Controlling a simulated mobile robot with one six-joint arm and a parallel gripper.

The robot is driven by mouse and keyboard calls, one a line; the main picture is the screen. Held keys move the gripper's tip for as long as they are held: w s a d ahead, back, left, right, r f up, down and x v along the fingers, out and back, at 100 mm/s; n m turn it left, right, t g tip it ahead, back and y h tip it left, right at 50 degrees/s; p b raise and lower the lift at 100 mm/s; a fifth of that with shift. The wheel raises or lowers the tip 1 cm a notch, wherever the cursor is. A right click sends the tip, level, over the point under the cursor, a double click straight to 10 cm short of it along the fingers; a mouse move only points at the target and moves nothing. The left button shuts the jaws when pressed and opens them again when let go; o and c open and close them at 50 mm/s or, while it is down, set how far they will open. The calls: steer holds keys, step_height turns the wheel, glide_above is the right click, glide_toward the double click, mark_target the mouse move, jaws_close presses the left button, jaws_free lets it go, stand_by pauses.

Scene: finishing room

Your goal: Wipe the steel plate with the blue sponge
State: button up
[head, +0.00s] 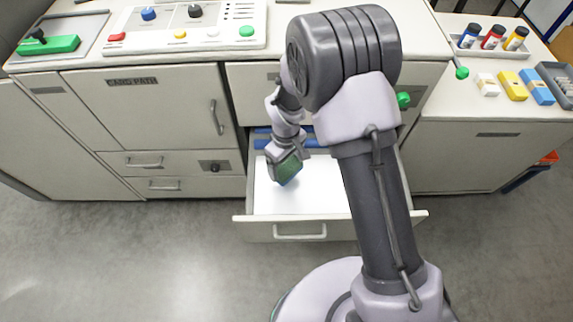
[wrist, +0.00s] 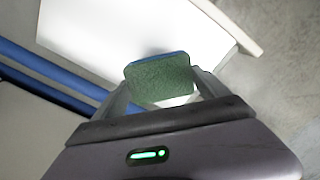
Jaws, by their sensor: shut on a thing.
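My gripper (head: 287,160) is shut on a sponge with a green face and a blue edge. The blue sponge (head: 288,168) is tilted over the open drawer; it also shows in the wrist view (wrist: 160,78) between the two fingers. I cannot tell whether it touches the surface below. A pale, smooth, flat surface (head: 300,201) lies in the drawer under it, and shows in the wrist view (wrist: 195,40). It could be the steel plate, but its bright look does not make that certain.
The open drawer (head: 300,229) juts out from the cabinet, with blue bars (head: 262,142) at its back. A control panel (head: 190,25) is on the worktop. Several bottles and coloured blocks (head: 512,86) stand on the right counter. Grey floor (head: 150,260) is free at front left.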

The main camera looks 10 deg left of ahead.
steer(key=shift+r+p, duration=0.8)
steer(key=shift+r, duration=0.75)
steer(key=shift+d, duration=0.1)
